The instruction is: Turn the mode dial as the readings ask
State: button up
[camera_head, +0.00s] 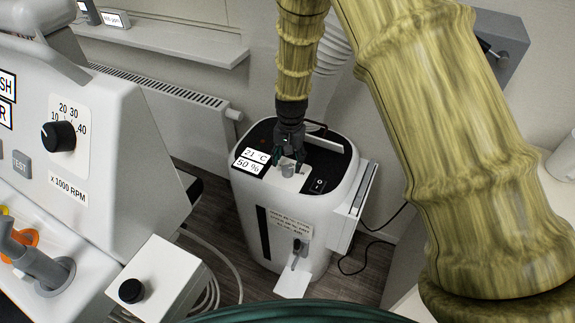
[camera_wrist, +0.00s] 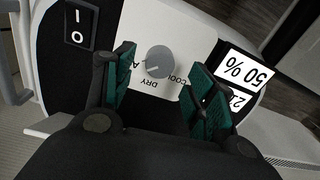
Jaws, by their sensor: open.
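The mode dial (camera_wrist: 159,62) is a grey round knob on a white plate, with DRY, COOL and a partly hidden label starting with A around it. Its pale pointer mark faces lower left in the wrist view, between the A label and DRY. The dial also shows in the head view (camera_head: 288,171), on top of a white appliance (camera_head: 250,205). The readings panel (camera_head: 251,160) shows 21 °C and 50 %; in the wrist view the 50 % label (camera_wrist: 245,69) is upside down. My gripper (camera_wrist: 163,77) is open, its green-padded fingers on either side of the dial, with gaps visible.
A power switch (camera_head: 319,185) lies right of the dial. A notice (camera_head: 290,224), too small to read, is on the appliance's front. A centrifuge-like machine (camera_head: 100,120) with an RPM knob stands left, with a white box (camera_head: 160,275) bearing a black knob. A radiator (camera_head: 185,125) is behind.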

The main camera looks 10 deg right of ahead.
aim_at(289, 169)
notch_tip(289, 169, up, 9)
jog(key=shift+d+f, duration=0.15)
jog(key=shift+f, duration=0.05)
dwell(0.6)
